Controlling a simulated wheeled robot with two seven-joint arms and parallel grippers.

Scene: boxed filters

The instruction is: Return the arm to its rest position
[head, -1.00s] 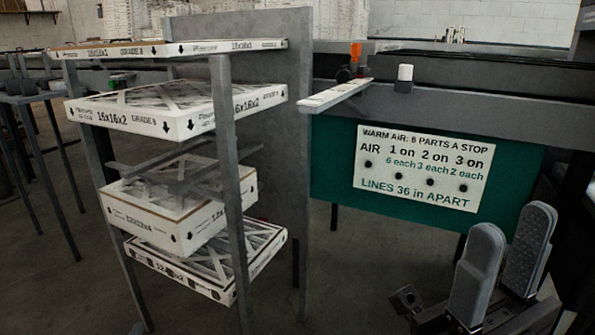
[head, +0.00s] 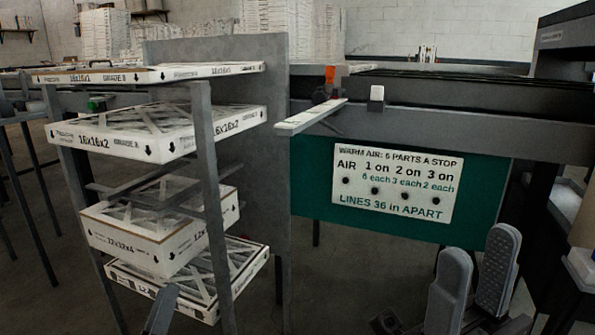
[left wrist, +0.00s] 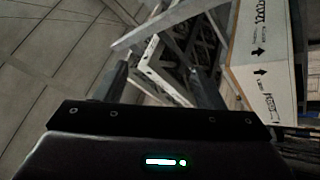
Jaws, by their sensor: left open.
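My left gripper shows in the left wrist view (left wrist: 162,78), its two dark fingers apart with no box between them. In the head view only a grey piece that looks like part of it (head: 162,310) shows at the bottom edge, in front of the lowest shelf box. My right gripper (head: 474,265) is at the lower right of the head view, in front of the green panel. Its two grey padded fingers stand upright and apart, with nothing between them.
A grey rack (head: 212,205) holds boxed filters, among them a 16x16x2 box (head: 180,143) and a 12x12x4 box (head: 130,238). A box (left wrist: 262,75) is close on the right of the left wrist view. A green panel with a white sign (head: 392,183) hangs right of the rack.

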